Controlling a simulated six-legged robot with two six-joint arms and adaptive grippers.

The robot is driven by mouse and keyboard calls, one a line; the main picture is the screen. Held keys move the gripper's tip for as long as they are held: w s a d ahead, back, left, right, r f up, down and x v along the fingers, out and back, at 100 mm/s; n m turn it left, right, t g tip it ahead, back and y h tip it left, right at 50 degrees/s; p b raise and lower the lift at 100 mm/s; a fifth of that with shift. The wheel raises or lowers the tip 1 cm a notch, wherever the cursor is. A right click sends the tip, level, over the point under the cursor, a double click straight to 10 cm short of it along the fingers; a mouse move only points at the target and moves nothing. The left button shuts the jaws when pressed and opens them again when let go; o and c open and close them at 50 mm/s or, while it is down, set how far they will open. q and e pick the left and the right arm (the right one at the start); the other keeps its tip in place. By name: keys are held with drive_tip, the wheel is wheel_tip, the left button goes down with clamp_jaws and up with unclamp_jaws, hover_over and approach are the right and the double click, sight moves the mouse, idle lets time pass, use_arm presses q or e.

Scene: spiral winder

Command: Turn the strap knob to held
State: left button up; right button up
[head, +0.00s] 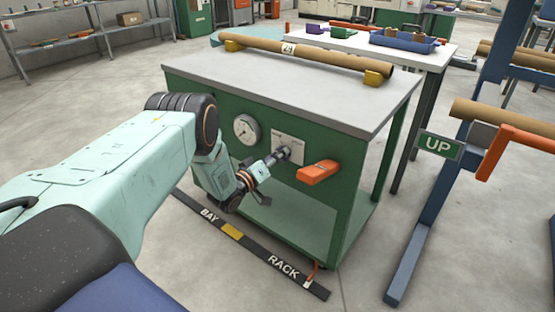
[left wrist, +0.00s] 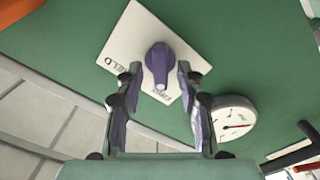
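The strap knob (left wrist: 158,62) is purple and sits on a white plate (left wrist: 126,42) on the green cabinet front. In the left wrist view the plate has lettering that appears to read HELD on one side and FREE below the knob. The knob's narrow end points towards the FREE lettering. My left gripper (left wrist: 157,72) is open, with a finger on either side of the knob and a visible gap at each. In the head view my left gripper (head: 274,159) is at the plate (head: 291,145) and hides most of the knob. My right gripper is not in view.
A round gauge (head: 246,129) is left of the plate and an orange handle (head: 318,172) right of it. A cardboard tube (head: 310,52) rests on the cabinet top (head: 270,88). A blue frame with an UP sign (head: 438,146) stands at the right. The floor between is clear.

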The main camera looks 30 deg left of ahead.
use_arm(q)
drive_tip(key=shift+w, duration=0.25)
drive_tip(key=shift+c, duration=0.4)
drive_tip(key=shift+c, duration=0.6)
clamp_jaws()
